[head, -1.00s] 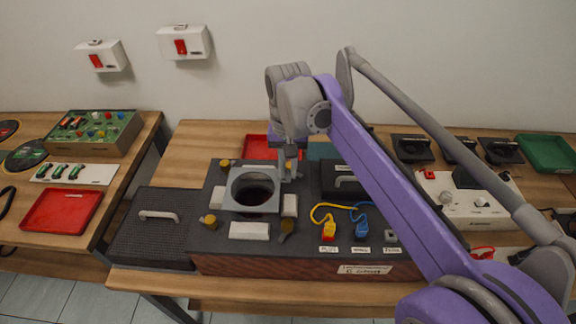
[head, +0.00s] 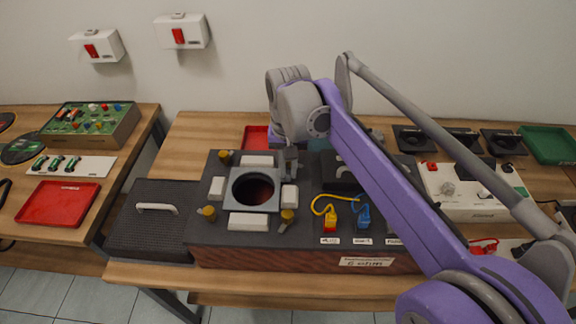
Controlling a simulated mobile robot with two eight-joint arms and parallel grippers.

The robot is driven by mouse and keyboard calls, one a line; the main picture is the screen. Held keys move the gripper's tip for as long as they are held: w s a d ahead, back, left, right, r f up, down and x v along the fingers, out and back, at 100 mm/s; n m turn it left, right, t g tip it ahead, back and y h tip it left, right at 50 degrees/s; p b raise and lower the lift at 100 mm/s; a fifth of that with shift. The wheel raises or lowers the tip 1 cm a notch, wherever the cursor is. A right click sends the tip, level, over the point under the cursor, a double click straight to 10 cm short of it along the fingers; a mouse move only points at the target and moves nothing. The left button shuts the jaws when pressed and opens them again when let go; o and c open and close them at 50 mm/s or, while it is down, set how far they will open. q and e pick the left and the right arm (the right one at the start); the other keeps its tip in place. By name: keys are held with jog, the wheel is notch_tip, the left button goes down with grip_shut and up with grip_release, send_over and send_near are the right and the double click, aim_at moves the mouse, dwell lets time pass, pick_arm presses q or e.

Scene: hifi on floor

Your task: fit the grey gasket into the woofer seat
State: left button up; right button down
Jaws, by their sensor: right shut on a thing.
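The grey gasket (head: 232,204), a square plate with a large round hole, lies flat or nearly so over the woofer seat on the dark speaker box (head: 215,250). The seat shows as a dark round opening (head: 253,188) through the hole. White blocks surround the gasket: back (head: 257,161), left (head: 217,187), right (head: 289,197) and front (head: 248,223). My right gripper (head: 286,175) is shut on the gasket's back right edge, and the wrist partly hides its fingertips. I cannot tell whether the gasket is fully down. My left gripper is not in view.
Yellow-topped clamps (head: 208,212) stand around the seat. Yellow and blue cable plugs (head: 330,220) sit right of it. A dark grille panel with a handle (head: 150,225) lies left. A red tray (head: 58,203) is on the left table. My right arm covers much of the right side.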

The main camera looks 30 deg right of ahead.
jog(key=shift+f, duration=0.35)
jog(key=c, duration=0.8)
grip_release()
notch_tip(320, 180, up, 11)
jog(key=shift+f+p, duration=0.1)
jog(key=shift+p, duration=0.7)
notch_tip(320, 180, up, 8)
jog(key=p, duration=0.6)
jog(key=shift+p, duration=0.35)
